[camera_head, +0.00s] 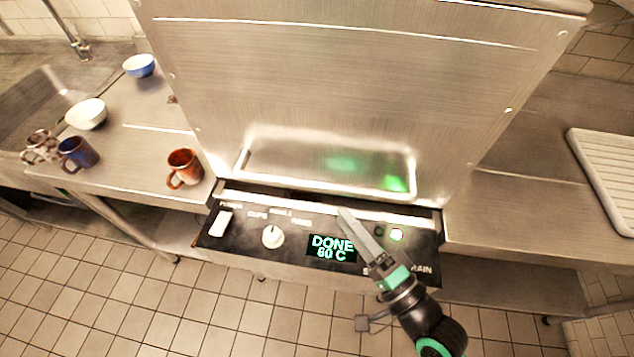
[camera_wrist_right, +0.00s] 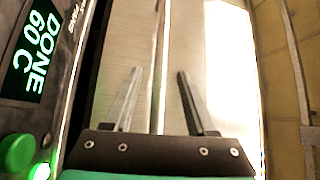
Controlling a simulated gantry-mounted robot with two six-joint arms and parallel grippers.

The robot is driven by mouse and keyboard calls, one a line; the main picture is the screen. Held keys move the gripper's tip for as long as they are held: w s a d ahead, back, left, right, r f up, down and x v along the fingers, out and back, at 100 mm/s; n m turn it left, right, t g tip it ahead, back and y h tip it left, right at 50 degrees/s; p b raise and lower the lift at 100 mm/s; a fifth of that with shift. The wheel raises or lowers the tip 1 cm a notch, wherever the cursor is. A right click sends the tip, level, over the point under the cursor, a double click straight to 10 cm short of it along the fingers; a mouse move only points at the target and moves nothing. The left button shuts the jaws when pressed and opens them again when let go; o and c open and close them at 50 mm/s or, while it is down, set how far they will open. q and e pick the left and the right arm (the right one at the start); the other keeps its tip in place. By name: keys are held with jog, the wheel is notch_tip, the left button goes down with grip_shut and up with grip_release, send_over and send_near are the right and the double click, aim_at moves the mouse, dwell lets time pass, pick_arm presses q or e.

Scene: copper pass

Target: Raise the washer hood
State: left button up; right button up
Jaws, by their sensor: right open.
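The washer hood (camera_head: 360,80) is a large brushed-steel box in the middle of the head view. It looks down, with its lower edge just behind the black control panel (camera_head: 290,236). A long metal bar (camera_head: 275,199) runs across the hood's lower front. My right gripper (camera_head: 345,214) is at the middle of this bar, above the display. In the right wrist view, my right gripper (camera_wrist_right: 159,78) is open, with the bar (camera_wrist_right: 159,45) running lengthwise between its fingers. I cannot tell whether they touch it. My left gripper is not in view.
The display (camera_head: 332,247) reads "DONE 60 C". An orange-brown mug (camera_head: 184,168) stands on the left counter close to the hood. Another mug (camera_head: 78,154), bowls (camera_head: 86,114) and a sink (camera_head: 45,100) are farther left. A ribbed white rack (camera_head: 608,170) lies on the right counter.

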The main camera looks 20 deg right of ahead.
aim_at(317, 185)
jog(key=p+x, duration=0.1)
jog(key=x, duration=0.8)
jog(key=shift+w+a+r, duration=0.1)
jog(key=shift+w, duration=0.2)
grip_shut()
dwell(0.8)
